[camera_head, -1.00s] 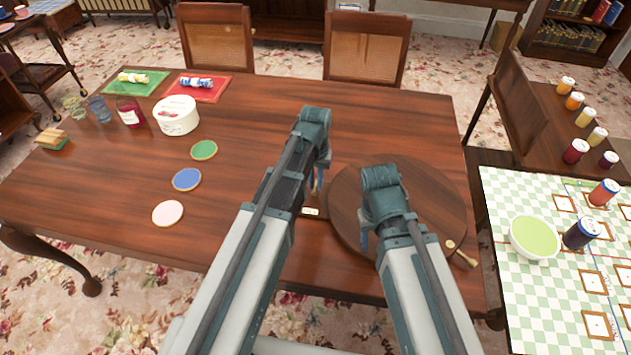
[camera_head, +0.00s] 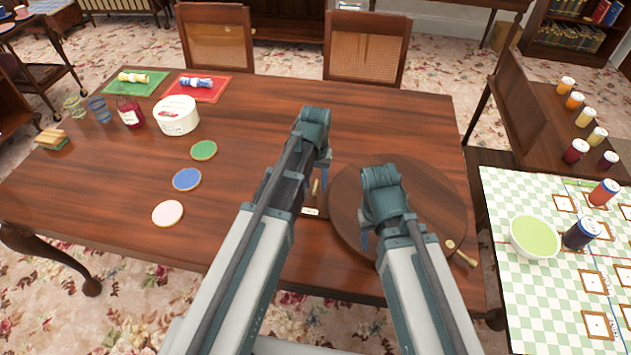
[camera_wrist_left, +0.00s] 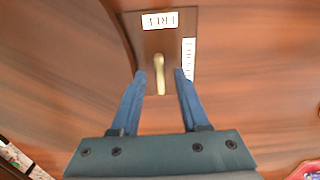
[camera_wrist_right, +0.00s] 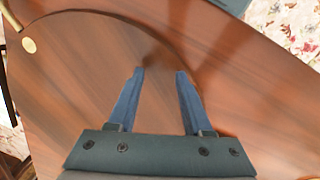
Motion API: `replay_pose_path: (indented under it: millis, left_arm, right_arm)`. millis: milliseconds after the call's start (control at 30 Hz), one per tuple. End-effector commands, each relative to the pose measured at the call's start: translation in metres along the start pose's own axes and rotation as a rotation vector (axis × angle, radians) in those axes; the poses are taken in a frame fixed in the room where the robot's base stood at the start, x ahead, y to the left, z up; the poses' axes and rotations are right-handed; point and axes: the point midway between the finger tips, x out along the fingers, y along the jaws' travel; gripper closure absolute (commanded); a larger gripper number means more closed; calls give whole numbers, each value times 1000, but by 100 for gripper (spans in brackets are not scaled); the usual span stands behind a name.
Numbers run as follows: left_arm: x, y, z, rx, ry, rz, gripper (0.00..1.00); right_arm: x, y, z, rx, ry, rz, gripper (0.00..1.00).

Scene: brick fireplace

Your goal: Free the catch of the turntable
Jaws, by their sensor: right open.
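The round wooden turntable (camera_head: 430,190) lies on the table and also shows in the right wrist view (camera_wrist_right: 90,60). Beside its edge is the catch, a brass lever (camera_wrist_left: 159,66) on a dark plate (camera_wrist_left: 144,42); the lever shows small in the head view (camera_head: 316,187). One white label (camera_wrist_left: 160,21) reads FREE; another (camera_wrist_left: 189,55) appears to read LOCKED, partly covered by a finger. The lever's thick end points toward FREE. My left gripper (camera_wrist_left: 157,73) is open, its fingers on either side of the lever with gaps. My right gripper (camera_wrist_right: 159,70) is open and empty over the turntable.
A pale disc (camera_head: 450,243) sits near the turntable's rim, with a brass peg (camera_head: 467,260) beside it. Coasters (camera_head: 187,179), a white tub (camera_head: 176,115) and glasses stand left. A checked side table (camera_head: 510,290) holds a bowl and cans.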

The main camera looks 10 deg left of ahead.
Motion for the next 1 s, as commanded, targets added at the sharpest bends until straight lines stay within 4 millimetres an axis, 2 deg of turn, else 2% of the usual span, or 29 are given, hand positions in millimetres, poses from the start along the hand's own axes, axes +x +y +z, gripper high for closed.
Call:
replay_pose_path:
  millis: [267,467,1000]
  left_arm:
    - [-4,0,0,1,0,0,55]
    - [-20,0,0,1,0,0,55]
    - [-99,0,0,0,0,0,55]
  right_arm:
    - [-4,0,0,0,0,0,50]
    - [-20,2,1,0,0,0,50]
    - [-98,9,6,0,0,0,50]
